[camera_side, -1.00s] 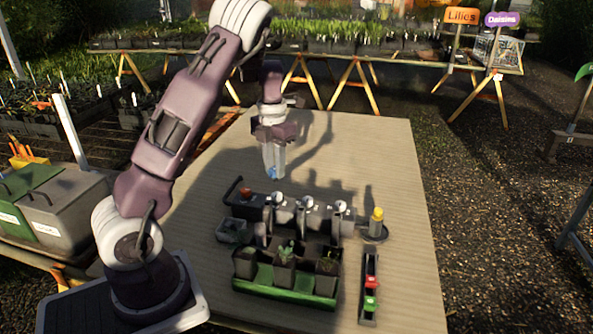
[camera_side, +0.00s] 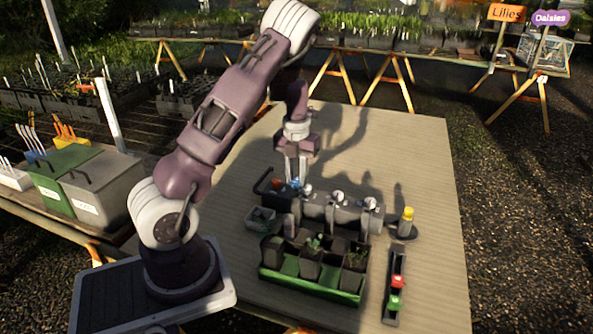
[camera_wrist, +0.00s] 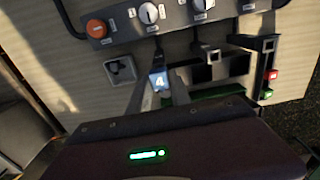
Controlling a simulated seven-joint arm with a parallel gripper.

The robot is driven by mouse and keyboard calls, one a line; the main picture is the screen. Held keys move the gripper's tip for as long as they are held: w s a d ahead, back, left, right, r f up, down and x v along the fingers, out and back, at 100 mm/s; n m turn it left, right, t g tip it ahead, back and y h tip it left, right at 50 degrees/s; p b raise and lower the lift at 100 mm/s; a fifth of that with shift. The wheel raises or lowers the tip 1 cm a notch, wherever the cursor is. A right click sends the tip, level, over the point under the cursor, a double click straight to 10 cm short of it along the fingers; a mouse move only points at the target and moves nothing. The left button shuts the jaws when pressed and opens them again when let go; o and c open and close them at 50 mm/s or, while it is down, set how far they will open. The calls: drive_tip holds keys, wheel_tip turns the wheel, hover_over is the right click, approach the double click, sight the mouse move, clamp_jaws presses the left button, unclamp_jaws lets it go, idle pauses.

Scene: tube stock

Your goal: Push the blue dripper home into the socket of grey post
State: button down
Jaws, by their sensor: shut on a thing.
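My gripper (camera_side: 294,181) points down near the left end of the grey control box and is shut on the blue dripper (camera_side: 295,183). In the wrist view the fingers close around a pale blue piece marked 4 (camera_wrist: 158,80), which looks like the dripper. Its lower end is hard to make out. Short dark grey posts stand along the front of the box, and one shows in the wrist view (camera_wrist: 208,50). I cannot tell which post has the socket, or whether the dripper touches one.
The grey control box (camera_side: 343,217) has white dials and an orange button (camera_wrist: 96,28). A small grey tray (camera_side: 260,219), a green planter with dark pots (camera_side: 310,288) and a narrow rack with red and green pieces (camera_side: 396,290) stand nearby. The back of the table is clear.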

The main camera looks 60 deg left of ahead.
drive_tip(key=shift+f, duration=1.6)
drive_tip(key=shift+f, duration=0.2)
drive_tip(key=c, duration=1.1)
unclamp_jaws()
wheel_tip(320, 180, up, 7)
drive_tip(key=shift+r, duration=0.1)
